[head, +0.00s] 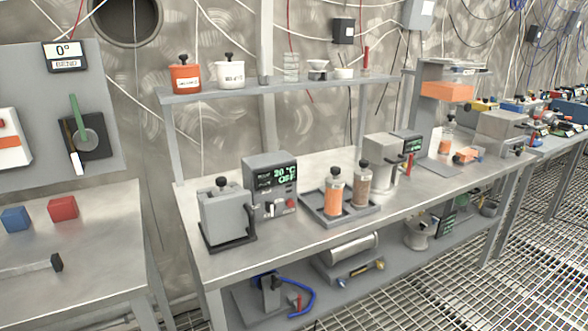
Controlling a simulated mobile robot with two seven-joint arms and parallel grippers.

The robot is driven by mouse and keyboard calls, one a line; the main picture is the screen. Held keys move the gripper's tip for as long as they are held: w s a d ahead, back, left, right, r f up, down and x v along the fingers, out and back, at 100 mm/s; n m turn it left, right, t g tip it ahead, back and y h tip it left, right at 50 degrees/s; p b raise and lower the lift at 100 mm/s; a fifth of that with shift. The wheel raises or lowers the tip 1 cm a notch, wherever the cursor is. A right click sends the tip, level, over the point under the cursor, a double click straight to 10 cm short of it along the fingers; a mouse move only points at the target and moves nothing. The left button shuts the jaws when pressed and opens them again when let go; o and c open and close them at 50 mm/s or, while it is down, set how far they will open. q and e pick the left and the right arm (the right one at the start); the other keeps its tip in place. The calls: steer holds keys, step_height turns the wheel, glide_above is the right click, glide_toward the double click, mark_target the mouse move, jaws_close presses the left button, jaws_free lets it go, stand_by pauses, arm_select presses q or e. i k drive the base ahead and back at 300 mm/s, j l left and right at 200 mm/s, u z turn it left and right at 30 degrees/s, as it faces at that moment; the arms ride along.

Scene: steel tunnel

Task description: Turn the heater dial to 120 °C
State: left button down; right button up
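A grey heater unit (254,195) stands on the middle bench. Its dark display (277,178) reads 20 °C and OFF in green. Small controls sit on the panel below the display, with a red one (291,203) at the right; which of them is the dial is too small to tell. A grey block-shaped vessel with a black knob (224,212) stands in front of the heater at its left and hides part of it. Neither of my grippers is in view.
A tray (358,214) with an orange and a brown bottle stands right of the heater. A shelf (290,87) with jars runs above the bench. At left, a panel (105,62) carries a green lever and a 0° readout. The bench's front strip is clear.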

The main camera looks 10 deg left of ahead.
mark_target(270, 207)
steer(key=l+u, duration=0.15)
steer(key=u, duration=0.35)
steer(key=l+u, duration=0.2)
steer(key=u, duration=0.3)
steer(key=k+l+u, duration=0.1)
steer(key=l+u, duration=0.15)
steer(key=l, duration=0.2)
steer(key=k+l+u, duration=0.1)
steer(key=l+u, duration=0.15)
steer(key=l, duration=0.15)
steer(key=k+l, duration=0.15)
steer(key=l, duration=0.2)
steer(key=k+l+u, duration=0.1)
steer(key=l, duration=0.3)
steer(key=k+l, duration=0.15)
steer(key=l, duration=0.2)
